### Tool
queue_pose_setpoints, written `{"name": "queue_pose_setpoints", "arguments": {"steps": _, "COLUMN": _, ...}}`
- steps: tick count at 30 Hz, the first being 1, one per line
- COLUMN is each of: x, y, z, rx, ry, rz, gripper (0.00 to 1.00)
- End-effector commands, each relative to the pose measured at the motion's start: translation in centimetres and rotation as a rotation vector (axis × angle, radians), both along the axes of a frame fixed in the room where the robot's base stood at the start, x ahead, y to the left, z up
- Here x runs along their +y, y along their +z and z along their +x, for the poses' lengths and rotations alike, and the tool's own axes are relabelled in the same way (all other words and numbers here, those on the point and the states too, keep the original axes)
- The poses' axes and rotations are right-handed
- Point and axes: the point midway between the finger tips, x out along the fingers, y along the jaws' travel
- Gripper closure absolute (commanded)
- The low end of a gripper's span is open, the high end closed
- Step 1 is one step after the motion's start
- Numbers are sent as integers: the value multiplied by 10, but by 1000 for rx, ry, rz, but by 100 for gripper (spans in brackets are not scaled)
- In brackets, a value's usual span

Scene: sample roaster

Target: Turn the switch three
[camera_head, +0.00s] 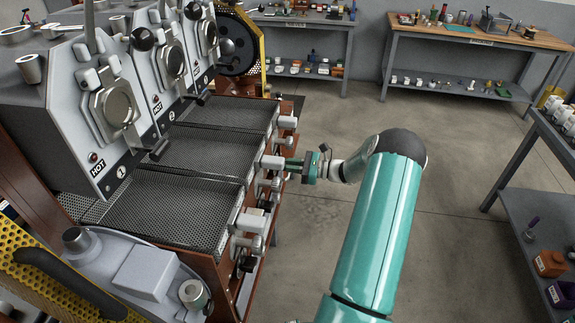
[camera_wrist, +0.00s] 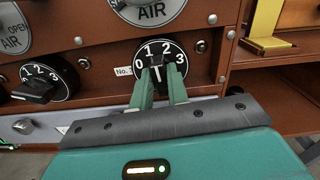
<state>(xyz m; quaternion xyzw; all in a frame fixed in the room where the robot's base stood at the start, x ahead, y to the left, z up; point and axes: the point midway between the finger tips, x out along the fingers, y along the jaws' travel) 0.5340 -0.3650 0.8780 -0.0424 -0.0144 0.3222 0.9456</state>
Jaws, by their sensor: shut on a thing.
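The switch (camera_wrist: 174,58) is a round black dial with white numbers 0 to 3 in the wrist view, on a reddish-brown panel. A small label beside it reads "No." with its digit partly hidden by a finger. My gripper (camera_wrist: 160,76) has its two teal fingers on either side of the dial's knob and is shut on it. The fingers hide most of the knob, so I cannot tell its exact setting. In the head view my gripper (camera_head: 292,166) is at the front of the roaster, and the switch is hidden there.
A second numbered dial (camera_wrist: 42,82) is to the left, and a silver AIR dial (camera_wrist: 148,10) is above. A yellow piece (camera_wrist: 266,24) stands on a ledge at right. The roaster's perforated trays (camera_head: 170,205) lie behind the panel. The floor (camera_head: 330,120) is open to the right.

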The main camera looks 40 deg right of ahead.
Motion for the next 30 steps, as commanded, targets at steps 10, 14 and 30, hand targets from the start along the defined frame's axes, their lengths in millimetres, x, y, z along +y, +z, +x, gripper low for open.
{"name": "queue_pose_setpoints", "arguments": {"steps": 10, "x": 0, "y": 0, "z": -1, "rx": -202, "ry": 0, "rz": -260, "gripper": 100}}
{"name": "queue_pose_setpoints", "arguments": {"steps": 14, "x": 1, "y": 0, "z": -1, "rx": -277, "ry": -1, "rz": -358, "gripper": 100}}
{"name": "queue_pose_setpoints", "arguments": {"steps": 30, "x": 1, "y": -1, "z": -2, "rx": -563, "ry": -1, "rz": -729, "gripper": 100}}
